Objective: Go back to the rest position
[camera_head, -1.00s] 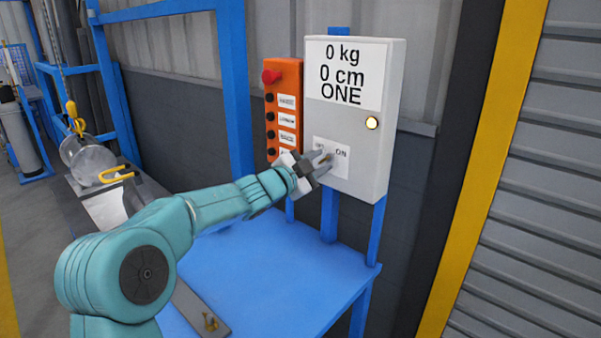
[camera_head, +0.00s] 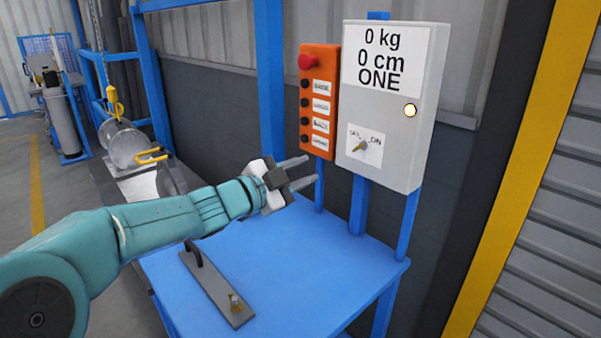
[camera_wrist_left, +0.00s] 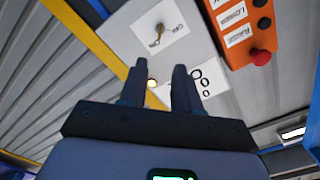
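My left gripper (camera_head: 309,171) is open and empty, in the air above the blue table (camera_head: 290,270). It is apart from the grey control box (camera_head: 385,105), to its left and lower. The gripper's two spread fingers also show in the left wrist view (camera_wrist_left: 160,80), with nothing between them. The box's small brass switch (camera_head: 361,146) sits on a white OFF/ON plate, its handle slanted; it also shows in the left wrist view (camera_wrist_left: 160,32). My right gripper is in neither view.
An orange button panel (camera_head: 319,100) with a red knob stands left of the box. A flat metal plate (camera_head: 215,285) with a dark handle lies on the table. A clear cylinder (camera_head: 122,145) and a yellow hook (camera_head: 114,103) are farther left. A yellow post (camera_head: 520,150) stands right.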

